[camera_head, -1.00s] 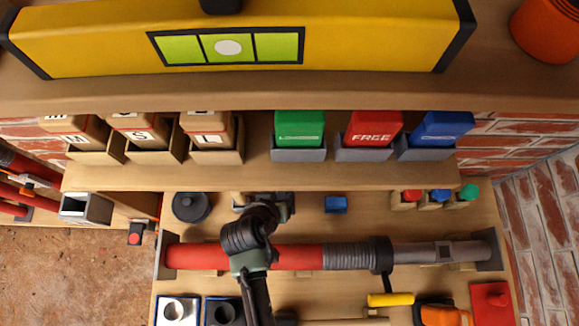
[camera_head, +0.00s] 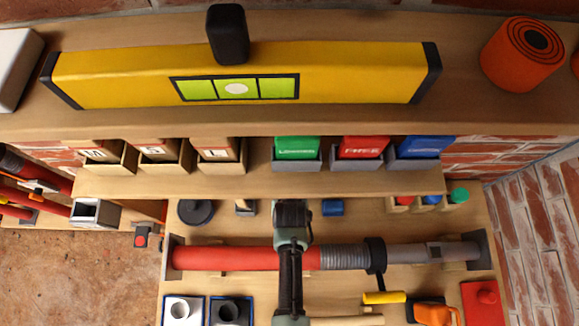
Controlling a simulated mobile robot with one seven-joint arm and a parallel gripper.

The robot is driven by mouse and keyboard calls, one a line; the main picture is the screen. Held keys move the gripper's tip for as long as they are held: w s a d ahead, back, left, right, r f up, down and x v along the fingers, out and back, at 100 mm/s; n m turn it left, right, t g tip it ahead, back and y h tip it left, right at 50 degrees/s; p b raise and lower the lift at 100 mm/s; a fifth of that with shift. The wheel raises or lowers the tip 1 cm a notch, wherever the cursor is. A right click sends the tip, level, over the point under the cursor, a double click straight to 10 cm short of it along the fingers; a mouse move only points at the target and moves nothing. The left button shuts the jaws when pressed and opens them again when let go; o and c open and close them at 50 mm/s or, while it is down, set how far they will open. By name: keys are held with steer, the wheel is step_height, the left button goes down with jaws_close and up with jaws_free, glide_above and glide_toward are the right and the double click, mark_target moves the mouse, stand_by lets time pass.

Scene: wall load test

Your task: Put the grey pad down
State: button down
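My arm reaches up from the bottom edge in the head view, over the red and grey tube. The dark end of my arm, with my gripper (camera_head: 292,215), is at the front of the lower shelf board, between a small block and a blue block. The fingers are hidden under the wrist, so I cannot see whether they are open or shut. I cannot make out a grey pad for certain; anything under the wrist is hidden. A small beige block with a dark grey edge (camera_head: 245,207) stands just left of the wrist.
The red and grey tube (camera_head: 220,257) lies across below. A dark round disc (camera_head: 196,212) is left and the blue block (camera_head: 332,207) right of my wrist. Above are bins under a shelf with a yellow level (camera_head: 130,82), a black block (camera_head: 228,35) on it and an orange roll (camera_head: 523,54).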

steer(key=shift+f, duration=0.15)
steer(key=c, duration=0.5)
jaws_free()
steer(key=shift+c, duration=0.2)
steer(key=v, duration=1.2)
